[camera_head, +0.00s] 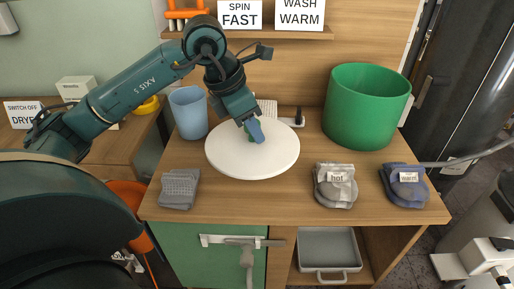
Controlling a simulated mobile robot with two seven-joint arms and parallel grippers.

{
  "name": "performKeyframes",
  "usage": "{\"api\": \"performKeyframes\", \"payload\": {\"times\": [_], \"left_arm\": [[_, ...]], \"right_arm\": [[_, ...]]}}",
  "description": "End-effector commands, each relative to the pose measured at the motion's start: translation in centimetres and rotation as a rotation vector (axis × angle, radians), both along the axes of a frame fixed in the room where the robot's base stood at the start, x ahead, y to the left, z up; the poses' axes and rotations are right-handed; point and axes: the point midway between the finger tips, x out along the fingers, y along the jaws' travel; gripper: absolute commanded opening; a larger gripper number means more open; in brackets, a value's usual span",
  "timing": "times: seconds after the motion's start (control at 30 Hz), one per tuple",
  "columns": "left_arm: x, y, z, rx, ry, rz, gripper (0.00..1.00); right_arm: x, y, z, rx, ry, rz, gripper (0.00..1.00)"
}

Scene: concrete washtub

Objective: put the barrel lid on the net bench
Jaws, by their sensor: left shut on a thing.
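The barrel lid, a large white round disc (230,155), is over the middle of the wooden bench top (250,205). My left gripper (255,134) reaches down from above and is shut on a small green part at the disc's centre. The gripper hides most of that part. I cannot tell whether the disc rests on the top or hangs just above it. No label shows which surface is the net bench.
A blue cup (188,113) stands left of the disc, a big green tub (366,108) at the back right. A grey folded cloth (180,188) and two labelled bundles, grey (335,187) and blue (403,187), lie near the front. A grey tray (328,252) sits below.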

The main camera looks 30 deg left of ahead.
Motion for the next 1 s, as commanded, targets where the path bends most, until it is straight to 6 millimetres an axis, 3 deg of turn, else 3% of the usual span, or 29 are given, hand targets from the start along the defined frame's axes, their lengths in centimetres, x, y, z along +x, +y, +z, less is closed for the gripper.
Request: {"api": "performKeyframes", "payload": {"times": [0.43,0.83,0.87,1.0], "left_arm": [[-0.1,0.0,-5.1,0.000,0.001,0.002,0.06],[0.0,0.0,-5.6,-0.001,-0.002,0.001,0.06],[0.0,0.0,-5.6,0.000,-0.001,0.001,0.30],[0.0,0.0,-5.5,0.000,-0.001,0.001,0.42]], "right_arm": [[0.5,0.6,-1.3,-0.022,0.001,0.021,0.36],[0.8,0.7,-1.6,-0.031,-0.007,0.027,0.36],[0.8,0.7,-1.6,-0.033,-0.005,0.029,0.36],[0.8,0.7,-1.4,-0.031,-0.005,0.031,0.36]]}}
